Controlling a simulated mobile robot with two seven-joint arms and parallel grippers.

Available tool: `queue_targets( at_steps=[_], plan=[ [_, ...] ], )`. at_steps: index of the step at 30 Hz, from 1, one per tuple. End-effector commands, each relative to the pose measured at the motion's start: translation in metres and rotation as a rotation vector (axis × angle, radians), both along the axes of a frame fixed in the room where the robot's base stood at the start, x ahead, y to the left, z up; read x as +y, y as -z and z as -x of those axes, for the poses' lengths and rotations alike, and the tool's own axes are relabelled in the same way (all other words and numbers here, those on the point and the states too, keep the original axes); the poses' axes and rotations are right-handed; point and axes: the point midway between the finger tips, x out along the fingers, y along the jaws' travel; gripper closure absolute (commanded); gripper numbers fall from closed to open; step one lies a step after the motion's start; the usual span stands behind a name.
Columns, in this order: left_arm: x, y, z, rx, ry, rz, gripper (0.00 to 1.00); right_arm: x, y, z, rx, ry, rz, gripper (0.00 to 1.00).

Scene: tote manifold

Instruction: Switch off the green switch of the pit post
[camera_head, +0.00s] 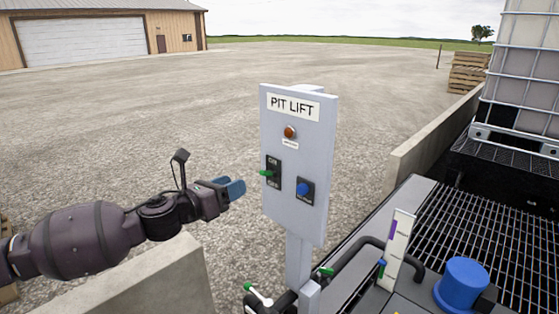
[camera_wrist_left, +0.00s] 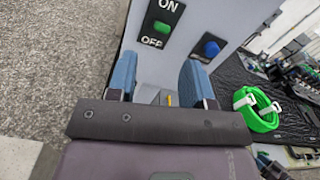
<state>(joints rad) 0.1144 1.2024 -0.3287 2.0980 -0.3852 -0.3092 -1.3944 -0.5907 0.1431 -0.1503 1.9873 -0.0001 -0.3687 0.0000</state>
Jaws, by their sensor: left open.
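The pit post's grey panel (camera_head: 295,215) is labelled PIT LIFT and stands upright in the middle of the head view. Its green switch (camera_head: 266,173) is a small lever sticking out of a black plate marked ON and OFF. In the left wrist view the green switch (camera_wrist_left: 162,27) shows between the two words; I cannot tell which way it is set. My left gripper (camera_head: 233,187) is open and empty, left of the panel and slightly below the switch. Its blue fingers (camera_wrist_left: 158,78) are apart, with the switch beyond them. My right gripper is not in view.
Green-handled valves (camera_head: 258,294) and a blue cap (camera_head: 465,284) are low down. A concrete wall (camera_head: 155,285) stands below my left arm. Open gravel lies behind.

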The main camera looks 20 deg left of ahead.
Motion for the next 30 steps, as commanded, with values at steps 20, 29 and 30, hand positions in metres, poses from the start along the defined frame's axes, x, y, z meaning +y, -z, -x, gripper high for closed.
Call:
queue_targets(
  at_steps=[20,29,30],
  plan=[
    [-0.012,-0.002,-0.033,-0.074,0.005,-0.198,0.53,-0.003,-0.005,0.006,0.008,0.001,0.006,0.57],
    [-0.026,-0.002,-0.072,-0.073,0.005,-0.197,0.53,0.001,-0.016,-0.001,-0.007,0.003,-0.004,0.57],
    [-0.028,-0.002,-0.077,-0.073,0.005,-0.198,0.53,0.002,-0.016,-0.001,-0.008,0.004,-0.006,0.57]
  ],
)
